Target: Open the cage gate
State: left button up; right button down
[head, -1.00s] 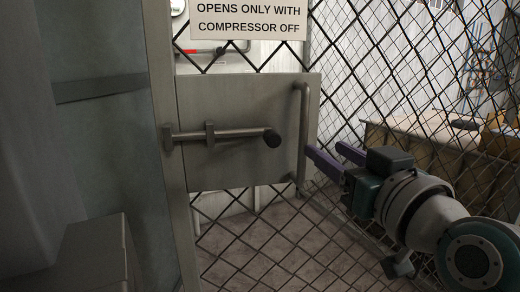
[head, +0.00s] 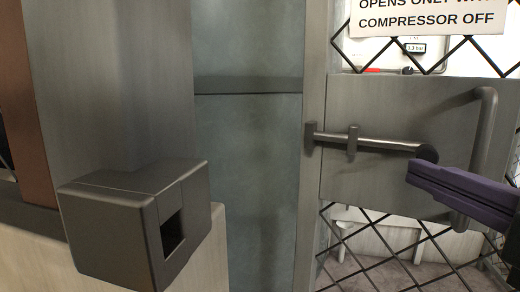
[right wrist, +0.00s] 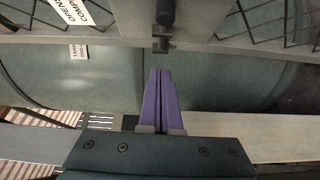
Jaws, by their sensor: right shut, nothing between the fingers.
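The cage gate (head: 385,95) has a grey metal panel over wire mesh, at the right of the head view. A sliding bolt (head: 375,142) with a dark round knob (head: 427,153) lies across the panel and reaches the post at the left. A vertical pull handle (head: 485,130) is at the panel's right. My right gripper (head: 412,172) has purple fingers, shut and empty, with the tips just below the knob in the head view. My left gripper is out of view.
A dark box with a square opening (head: 135,220) sits on a ledge at the left. A grey post (head: 312,80) stands beside the gate. A sign (head: 430,15) hangs above the panel. A pale floor shows through the mesh.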

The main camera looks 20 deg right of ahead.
send_near(349, 138)
jog(key=w+a, duration=0.3)
jog(key=shift+w+d+p, duration=0.35)
jog(key=shift+w+d, duration=0.8)
jog(key=shift+d, duration=0.05)
jog(key=shift+w+d, duration=0.3)
jog(key=shift+d, duration=0.1)
